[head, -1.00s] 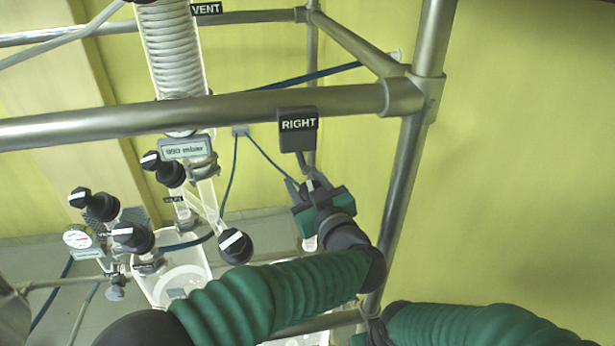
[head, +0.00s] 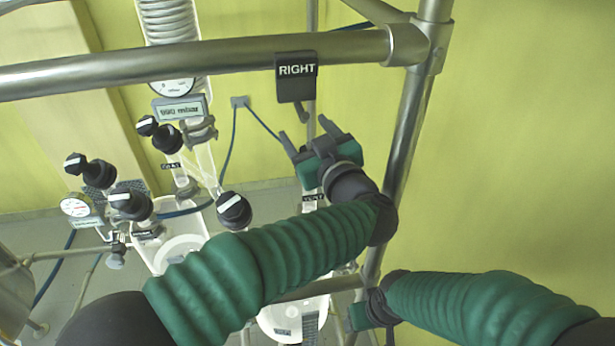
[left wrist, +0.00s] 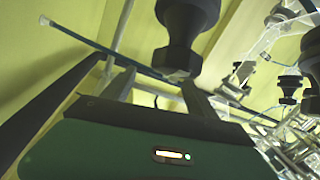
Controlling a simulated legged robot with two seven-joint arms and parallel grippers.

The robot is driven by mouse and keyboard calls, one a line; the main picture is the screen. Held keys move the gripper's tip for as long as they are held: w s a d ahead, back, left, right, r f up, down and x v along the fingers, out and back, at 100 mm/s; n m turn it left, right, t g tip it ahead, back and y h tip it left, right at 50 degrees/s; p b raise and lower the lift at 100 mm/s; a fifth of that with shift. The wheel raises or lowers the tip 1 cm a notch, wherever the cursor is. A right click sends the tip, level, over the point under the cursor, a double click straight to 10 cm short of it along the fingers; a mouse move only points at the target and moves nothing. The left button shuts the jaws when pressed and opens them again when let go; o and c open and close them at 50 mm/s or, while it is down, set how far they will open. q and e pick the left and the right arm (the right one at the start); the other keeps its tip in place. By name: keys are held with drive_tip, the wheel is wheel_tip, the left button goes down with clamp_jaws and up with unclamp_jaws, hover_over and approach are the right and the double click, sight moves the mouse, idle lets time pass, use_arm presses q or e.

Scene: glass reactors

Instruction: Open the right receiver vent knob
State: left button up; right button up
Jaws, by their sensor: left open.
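My left gripper (head: 306,131) is open, with its two dark fingers pointing up just below the RIGHT sign (head: 297,72). In the left wrist view a dark knob (left wrist: 185,25) with a stepped collar hangs near the open fingers (left wrist: 160,92). I cannot tell whether it is between them or touching them. I cannot be sure it is the right receiver vent knob; in the head view no knob shows at the gripper, which hides what is behind it. A small dark label (head: 313,197) shows below the gripper. My right arm comes in at the lower right; its gripper is not clearly visible.
Black knobs with white marks (head: 234,209) and a round gauge (head: 76,205) stand on glassware to the left. A clear vessel (head: 290,322) is below. The right side is open wall.

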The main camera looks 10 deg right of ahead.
use_arm(q)
drive_tip(key=s+a+r+b, duration=0.1)
drive_tip(key=s+b, duration=0.3)
drive_tip(key=s, duration=1.1)
drive_tip(key=shift+a, duration=0.85)
drive_tip(key=shift+w+r, duration=0.1)
drive_tip(key=shift+w, duration=0.05)
